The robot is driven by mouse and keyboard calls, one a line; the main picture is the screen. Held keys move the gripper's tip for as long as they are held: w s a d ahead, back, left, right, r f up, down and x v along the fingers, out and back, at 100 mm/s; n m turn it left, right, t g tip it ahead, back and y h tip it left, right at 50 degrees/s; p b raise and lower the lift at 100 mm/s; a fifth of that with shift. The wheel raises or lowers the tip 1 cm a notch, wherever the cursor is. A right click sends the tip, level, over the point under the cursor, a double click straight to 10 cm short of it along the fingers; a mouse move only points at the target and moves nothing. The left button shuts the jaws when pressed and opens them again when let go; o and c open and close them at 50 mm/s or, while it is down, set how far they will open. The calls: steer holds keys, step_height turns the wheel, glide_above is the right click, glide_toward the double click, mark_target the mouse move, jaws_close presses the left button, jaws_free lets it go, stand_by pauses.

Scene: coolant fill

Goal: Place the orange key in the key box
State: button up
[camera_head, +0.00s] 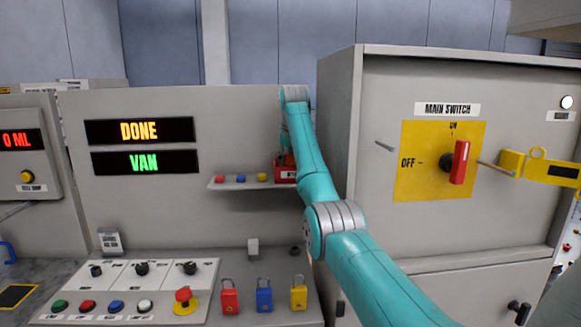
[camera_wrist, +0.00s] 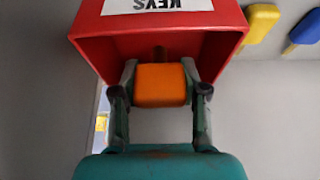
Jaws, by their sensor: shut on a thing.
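The red key box (camera_wrist: 88,22), with a "KEYS" label, fills the top of the wrist view. In the head view the red box (camera_head: 284,176) shows at the right end of the small shelf, partly hidden by my arm. My gripper (camera_wrist: 160,85) is shut on the orange key (camera_wrist: 161,86), holding its orange head between both fingers. The key and fingertips are at the mouth of the box, and the key's far end points into it. Whether the key touches the box cannot be told. In the head view my arm mostly hides the gripper.
The shelf (camera_head: 250,186) also holds red, blue and yellow keys left of the box. In the wrist view a yellow key (camera_wrist: 262,20) and a blue key (camera_wrist: 306,28) lie to its right. Below stand red, blue and yellow padlocks. The main switch cabinet (camera_head: 430,222) rises close right of my arm.

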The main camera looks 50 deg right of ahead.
steer(key=shift+f, duration=0.8)
steer(key=shift+f, duration=0.1)
steer(key=shift+f, duration=0.1)
steer(key=o, duration=0.7)
steer(key=shift+a+r, duration=0.1)
steer(key=shift+r, duration=0.5)
steer(key=v, duration=1.1)
steer(key=shift+s, duration=0.2)
steer(key=shift+a, duration=0.1)
